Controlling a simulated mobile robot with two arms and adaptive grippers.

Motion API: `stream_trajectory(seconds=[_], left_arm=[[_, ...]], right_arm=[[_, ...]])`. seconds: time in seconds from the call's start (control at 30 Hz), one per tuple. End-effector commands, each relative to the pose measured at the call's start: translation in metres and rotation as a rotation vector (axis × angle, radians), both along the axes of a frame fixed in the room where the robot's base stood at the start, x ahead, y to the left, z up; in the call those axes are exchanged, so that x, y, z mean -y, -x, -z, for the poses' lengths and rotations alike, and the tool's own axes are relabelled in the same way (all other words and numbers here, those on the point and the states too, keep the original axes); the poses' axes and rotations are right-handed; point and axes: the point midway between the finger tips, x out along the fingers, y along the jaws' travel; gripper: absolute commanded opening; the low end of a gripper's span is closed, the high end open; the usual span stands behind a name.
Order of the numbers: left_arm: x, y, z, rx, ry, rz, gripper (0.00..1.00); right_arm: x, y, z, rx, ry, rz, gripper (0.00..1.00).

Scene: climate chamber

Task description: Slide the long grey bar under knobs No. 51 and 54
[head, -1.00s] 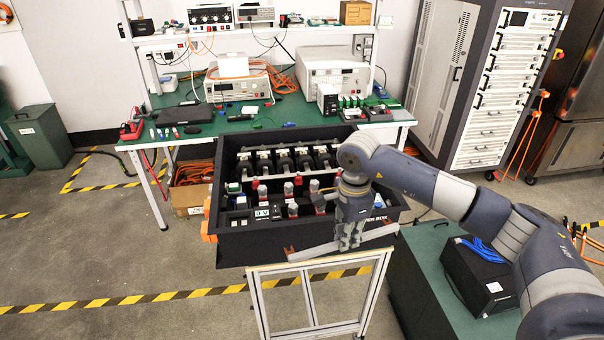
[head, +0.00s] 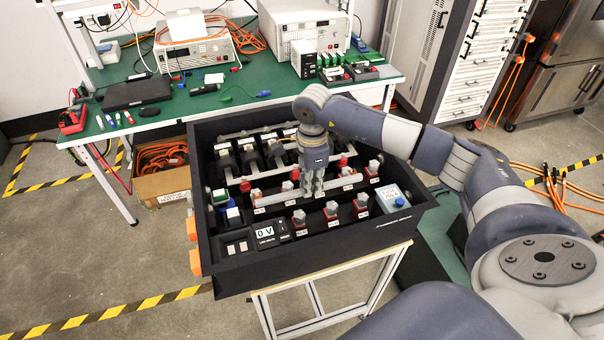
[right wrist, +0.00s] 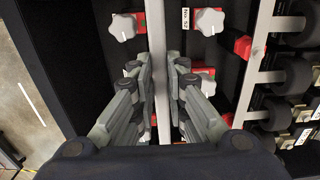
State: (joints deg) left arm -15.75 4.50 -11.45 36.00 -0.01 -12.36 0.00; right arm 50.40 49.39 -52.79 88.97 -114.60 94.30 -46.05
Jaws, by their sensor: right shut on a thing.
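My right gripper (head: 312,192) is shut on the long grey bar (head: 274,198) near its middle, over the inside of the black box (head: 246,268). In the right wrist view the bar (right wrist: 157,52) runs between the fingers (right wrist: 160,95), between two lines of pale knobs on red bases. One knob (right wrist: 122,27) is left of it and another (right wrist: 209,22) right of it, apart from the bar. In the head view a nearer row holds knobs (head: 299,217) (head: 330,209) (head: 362,200). Numbers 51 and 54 cannot be read. My left gripper is not shown.
A 0 V display (head: 265,232) and a blue-grey handheld device (head: 393,199) sit at the box's front. Black clamps with grey bars (head: 250,160) fill its back. The green workbench (head: 190,112) with instruments stands behind. Orange connectors (head: 196,262) stick out at left.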

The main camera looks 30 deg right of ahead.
Motion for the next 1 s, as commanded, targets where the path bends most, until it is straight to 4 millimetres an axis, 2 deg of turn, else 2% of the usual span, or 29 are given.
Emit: stream_trajectory(seconds=[0.1,0.2,0.3,0.43,0.6,0.7,0.83,1.0], left_arm=[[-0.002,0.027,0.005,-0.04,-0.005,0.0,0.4],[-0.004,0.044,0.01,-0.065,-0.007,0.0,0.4],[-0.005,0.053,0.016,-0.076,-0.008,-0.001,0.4],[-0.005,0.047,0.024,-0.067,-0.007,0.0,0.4],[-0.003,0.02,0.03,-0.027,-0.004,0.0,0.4],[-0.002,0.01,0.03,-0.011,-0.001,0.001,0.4],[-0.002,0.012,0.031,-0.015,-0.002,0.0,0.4],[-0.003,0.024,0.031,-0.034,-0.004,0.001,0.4]], right_arm=[[0.0,0.0,0.006,0.0,0.0,0.0,0.0],[0.0,0.0,0.013,0.0,0.0,0.0,0.0],[0.0,0.0,0.022,0.0,0.0,0.0,0.0],[0.0,0.0,0.036,0.0,-0.001,0.0,0.0],[0.0,0.0,0.05,0.0,0.0,-0.001,0.0],[0.0,0.0,0.054,0.001,0.0,-0.001,0.0],[0.0,0.0,0.054,0.002,0.0,-0.001,0.0],[0.0,0.0,0.054,0.001,0.0,0.0,0.0]])
